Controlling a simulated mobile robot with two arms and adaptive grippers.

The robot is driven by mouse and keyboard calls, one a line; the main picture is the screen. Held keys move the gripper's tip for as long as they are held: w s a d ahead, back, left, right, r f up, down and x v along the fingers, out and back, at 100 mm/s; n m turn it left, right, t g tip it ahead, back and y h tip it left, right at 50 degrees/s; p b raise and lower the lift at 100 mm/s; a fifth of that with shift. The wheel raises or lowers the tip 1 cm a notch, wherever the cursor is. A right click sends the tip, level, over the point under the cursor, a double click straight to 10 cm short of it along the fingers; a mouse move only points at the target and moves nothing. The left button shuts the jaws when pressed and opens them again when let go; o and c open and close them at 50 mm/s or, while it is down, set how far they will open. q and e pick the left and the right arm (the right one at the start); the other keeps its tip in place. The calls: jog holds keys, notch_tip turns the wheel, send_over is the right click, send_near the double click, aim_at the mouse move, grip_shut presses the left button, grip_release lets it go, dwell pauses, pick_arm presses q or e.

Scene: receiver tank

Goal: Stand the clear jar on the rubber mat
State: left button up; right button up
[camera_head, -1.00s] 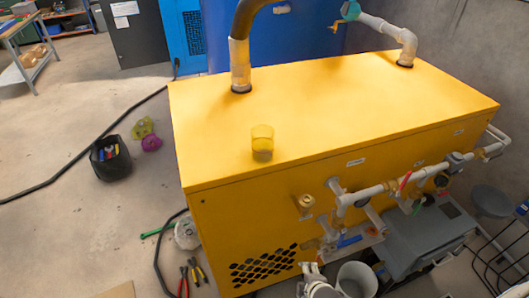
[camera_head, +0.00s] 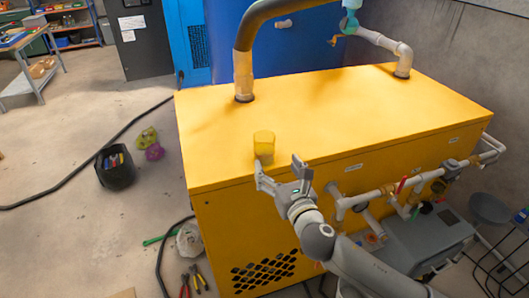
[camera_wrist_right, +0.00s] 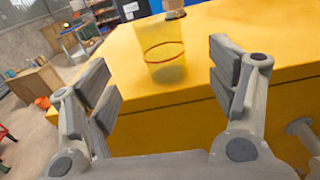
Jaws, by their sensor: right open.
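The clear jar (camera_head: 264,144) stands upright on the front left part of the yellow cabinet's top. It looks yellow because the cabinet shows through it. My right gripper (camera_head: 278,168) is open and empty at the cabinet's front edge, just in front of the jar. In the right wrist view the jar (camera_wrist_right: 165,62) shows beyond and between the two spread fingers, apart from both. I cannot make out a rubber mat in either view. My left gripper is not in view.
The yellow cabinet (camera_head: 350,110) has a large pipe (camera_head: 243,75) rising from its top and pipework (camera_head: 385,192) along its front. The cabinet top to the right of the jar is clear. A black bucket of tools (camera_head: 116,168) stands on the floor at the left.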

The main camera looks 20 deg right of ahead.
aim_at(267, 149)
jog(key=shift+n, duration=0.3)
jog(key=w, duration=0.3)
jog(key=w+p, duration=0.1)
jog(key=w, duration=0.1)
jog(key=shift+w+a+r, duration=0.25)
jog(key=shift+w, duration=0.3)
jog(key=shift+w+f+p, duration=0.15)
jog(key=shift+w+p, duration=0.2)
jog(key=shift+w, duration=0.85)
jog(key=shift+w+f+p, duration=0.1)
jog(key=shift+w+p, duration=0.25)
jog(key=shift+w, duration=0.8)
jog(key=shift+d, duration=0.1)
jog(key=c, duration=1.1)
jog(key=shift+c, duration=0.6)
jog(key=shift+r, duration=0.2)
